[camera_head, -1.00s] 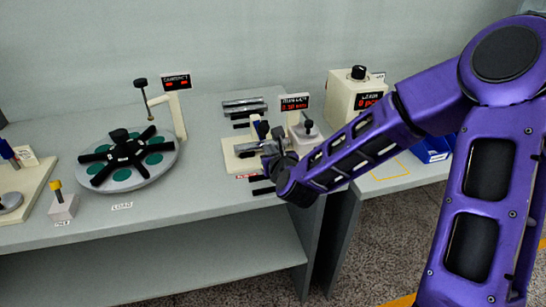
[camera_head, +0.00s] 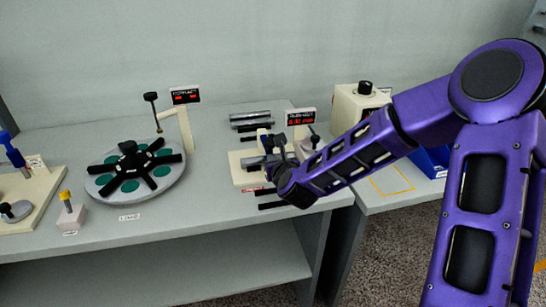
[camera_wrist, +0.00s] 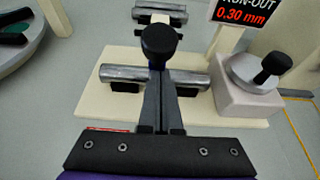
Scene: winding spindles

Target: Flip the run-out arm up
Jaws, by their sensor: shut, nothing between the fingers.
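The run-out station shows in the wrist view as a cream base plate (camera_wrist: 95,110) with a silver spindle (camera_wrist: 120,74) lying across dark supports. A black round knob (camera_wrist: 160,40), which looks like the end of the run-out arm, stands over the middle of the spindle. My gripper (camera_wrist: 161,82) is shut and empty, its fingers over the spindle just below the knob in the picture. I cannot tell whether they touch the knob. The run-out display (camera_wrist: 243,14) reads 0.30 mm. In the head view my gripper (camera_head: 278,160) partly hides the station.
A grey block with a black knob (camera_wrist: 250,75) stands close on the right. More silver and dark bars (camera_head: 250,118) lie behind the station. A round turntable with a black star (camera_head: 170,178) is to the left. A cream box (camera_head: 352,105) stands back right.

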